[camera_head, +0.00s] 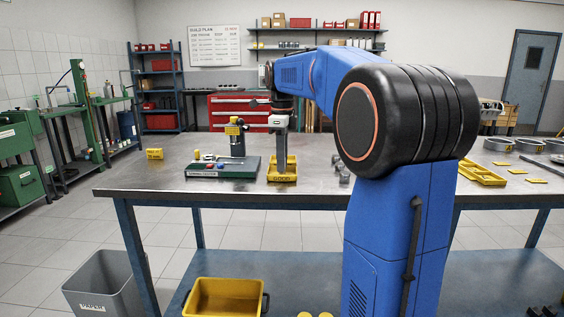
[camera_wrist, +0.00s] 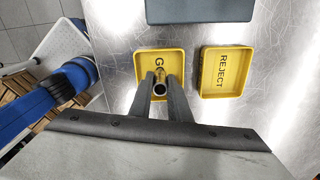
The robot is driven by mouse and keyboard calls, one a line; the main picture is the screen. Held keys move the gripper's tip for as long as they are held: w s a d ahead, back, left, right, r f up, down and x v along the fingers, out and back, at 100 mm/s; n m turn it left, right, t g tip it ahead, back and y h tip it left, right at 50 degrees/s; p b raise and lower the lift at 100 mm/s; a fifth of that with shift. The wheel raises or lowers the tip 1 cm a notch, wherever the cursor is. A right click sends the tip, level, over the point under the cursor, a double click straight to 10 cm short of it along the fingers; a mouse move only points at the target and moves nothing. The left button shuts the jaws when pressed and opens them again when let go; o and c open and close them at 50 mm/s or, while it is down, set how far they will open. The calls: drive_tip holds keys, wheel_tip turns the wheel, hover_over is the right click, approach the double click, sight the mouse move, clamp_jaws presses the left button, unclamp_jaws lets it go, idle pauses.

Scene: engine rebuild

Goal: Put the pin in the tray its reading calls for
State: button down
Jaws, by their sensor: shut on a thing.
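The pin (camera_wrist: 160,87) is a small hollow metal cylinder, held between the two fingers of my gripper (camera_wrist: 164,90) in the wrist view. It appears over the yellow tray marked GOOD (camera_wrist: 142,60); its height above the tray floor is unclear. The yellow tray marked REJECT (camera_wrist: 227,94) is beside it on the right, and looks empty. In the head view my gripper (camera_head: 281,155) points straight down at the GOOD tray (camera_head: 283,179); the pin cannot be made out there. A green-based tester (camera_head: 222,173) stands just left of the trays. No reading is legible.
The steel workbench (camera_head: 150,185) is mostly clear in front of the tester. A small yellow block (camera_head: 154,153) is on the left. Another yellow tray (camera_head: 482,175) and round metal parts (camera_head: 499,144) lie on the right. My blue arm hides part of the bench's middle.

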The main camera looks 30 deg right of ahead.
drive_tip(key=shift+f, duration=0.1)
drive_tip(key=c, duration=1.7)
unclamp_jaws()
drive_tip(key=shift+o, duration=0.2)
wheel_tip(320, 180, up, 12)
